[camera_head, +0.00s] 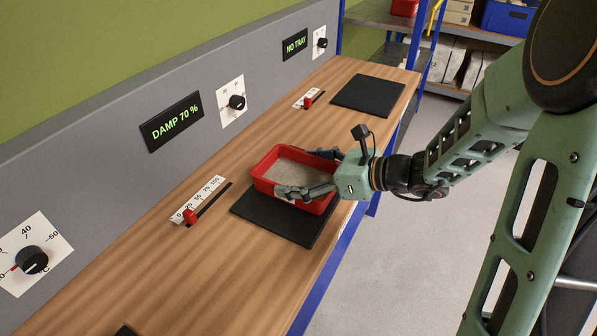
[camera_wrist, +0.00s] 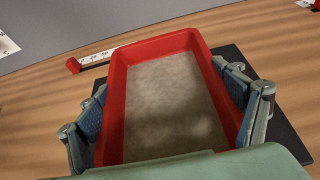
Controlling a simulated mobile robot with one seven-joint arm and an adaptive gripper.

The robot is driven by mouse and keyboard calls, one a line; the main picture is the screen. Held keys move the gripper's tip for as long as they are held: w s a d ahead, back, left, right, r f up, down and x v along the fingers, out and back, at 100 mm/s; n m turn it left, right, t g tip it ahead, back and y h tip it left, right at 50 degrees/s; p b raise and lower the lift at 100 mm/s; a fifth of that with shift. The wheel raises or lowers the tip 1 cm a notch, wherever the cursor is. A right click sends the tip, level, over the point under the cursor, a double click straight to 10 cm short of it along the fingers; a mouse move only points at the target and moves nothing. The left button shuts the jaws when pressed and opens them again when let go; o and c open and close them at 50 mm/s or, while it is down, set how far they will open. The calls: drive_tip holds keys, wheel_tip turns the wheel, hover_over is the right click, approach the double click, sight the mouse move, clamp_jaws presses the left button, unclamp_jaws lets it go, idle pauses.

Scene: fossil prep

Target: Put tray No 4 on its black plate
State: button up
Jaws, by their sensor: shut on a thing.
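A red tray (camera_head: 262,180) filled with grey-brown material is in my gripper (camera_head: 295,172). The gripper's fingers close on its two long sides, as the wrist view of the tray (camera_wrist: 117,95) shows. The tray is over a black plate (camera_head: 265,220) on the wooden bench and is shifted toward the plate's far side. I cannot tell whether it touches the plate. No number is readable on the tray. A second black plate (camera_head: 370,95) lies farther along the bench and is empty. The display (camera_head: 172,122) by the nearer plate reads DAMP 70 %.
A display (camera_head: 295,45) by the farther plate reads NO TRAY. Sliders with red knobs (camera_head: 190,216) lie beside the plates, and dials (camera_head: 237,102) are on the grey wall panel. A shelf (camera_head: 440,35) with boxes stands behind. The bench between the plates is clear.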

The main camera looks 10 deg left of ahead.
drive_tip(key=shift+f, duration=0.1)
drive_tip(key=o, duration=1.4)
drive_tip(key=shift+o, duration=0.2)
drive_tip(key=shift+r, duration=0.25)
drive_tip(key=p+v, duration=0.1)
drive_tip(key=v, duration=1.1)
drive_tip(key=shift+f, duration=0.15)
